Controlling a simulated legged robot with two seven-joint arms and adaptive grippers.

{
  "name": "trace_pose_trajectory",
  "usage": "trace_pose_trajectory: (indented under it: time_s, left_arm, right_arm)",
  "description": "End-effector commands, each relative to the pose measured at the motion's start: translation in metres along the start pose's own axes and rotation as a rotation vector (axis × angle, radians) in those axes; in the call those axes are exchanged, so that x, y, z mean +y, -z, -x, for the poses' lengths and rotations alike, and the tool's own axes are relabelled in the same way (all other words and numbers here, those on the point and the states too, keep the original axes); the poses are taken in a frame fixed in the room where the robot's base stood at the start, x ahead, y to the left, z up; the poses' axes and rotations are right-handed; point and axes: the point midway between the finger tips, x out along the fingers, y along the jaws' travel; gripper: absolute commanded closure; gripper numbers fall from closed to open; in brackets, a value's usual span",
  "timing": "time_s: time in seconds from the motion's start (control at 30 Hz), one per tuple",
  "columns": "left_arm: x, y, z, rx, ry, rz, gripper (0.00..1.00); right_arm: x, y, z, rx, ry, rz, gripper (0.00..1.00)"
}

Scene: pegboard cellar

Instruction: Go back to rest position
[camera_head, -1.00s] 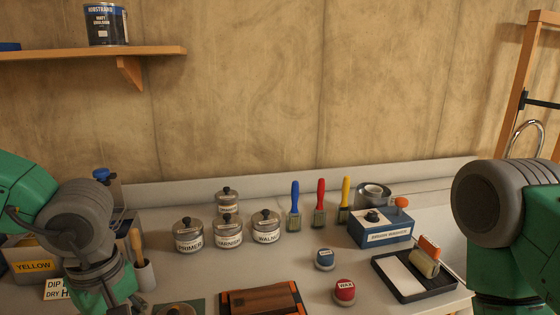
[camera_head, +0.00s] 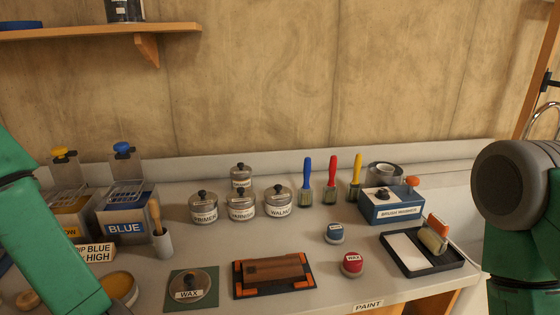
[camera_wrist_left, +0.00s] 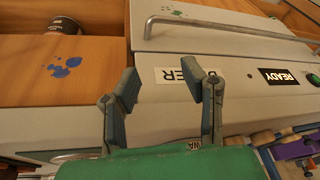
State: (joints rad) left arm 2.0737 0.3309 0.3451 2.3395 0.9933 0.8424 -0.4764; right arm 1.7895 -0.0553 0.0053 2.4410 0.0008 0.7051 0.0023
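The task names no object, only my arms. In the head view my green left arm runs down the left edge, and its gripper is out of that frame. The left wrist view shows my left gripper (camera_wrist_left: 163,84) with its two grey fingers spread apart and nothing between them. It is in front of a pale cabinet front (camera_wrist_left: 232,92) with a READY label (camera_wrist_left: 280,77); touching or apart is unclear. My right arm shows at the right edge of the head view, with its gripper out of sight.
The bench holds lidded pots (camera_head: 241,205), upright brushes (camera_head: 332,182), a brush washer box (camera_head: 390,206), a black tray (camera_head: 447,268), a sanding block (camera_head: 274,269) and a blue-labelled tank (camera_head: 126,222). The wrist view shows a metal handle (camera_wrist_left: 215,29) and wooden panel (camera_wrist_left: 60,75).

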Motion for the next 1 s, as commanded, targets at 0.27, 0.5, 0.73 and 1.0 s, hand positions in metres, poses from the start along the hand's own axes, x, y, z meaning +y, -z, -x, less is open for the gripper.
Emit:
trace_pose_trajectory:
  time_s: [0.27,0.5,0.73,1.0]
  left_arm:
    - [-0.046,-0.096,-0.052,-0.118,-0.112,-0.365,0.62]
    - [-0.089,-0.166,-0.057,-0.307,-0.187,-0.572,0.62]
    - [-0.062,-0.167,-0.097,-0.249,-0.201,-0.624,0.62]
    - [-0.054,-0.167,-0.104,-0.229,-0.204,-0.649,0.62]
  right_arm:
    - [0.001,0.000,0.000,0.000,-0.001,-0.001,0.60]
    - [0.000,0.000,0.000,0.000,-0.001,-0.001,0.60]
    - [0.000,-0.003,-0.046,-0.001,0.000,0.000,0.60]
    - [0.000,-0.003,-0.056,0.000,-0.001,-0.001,0.60]
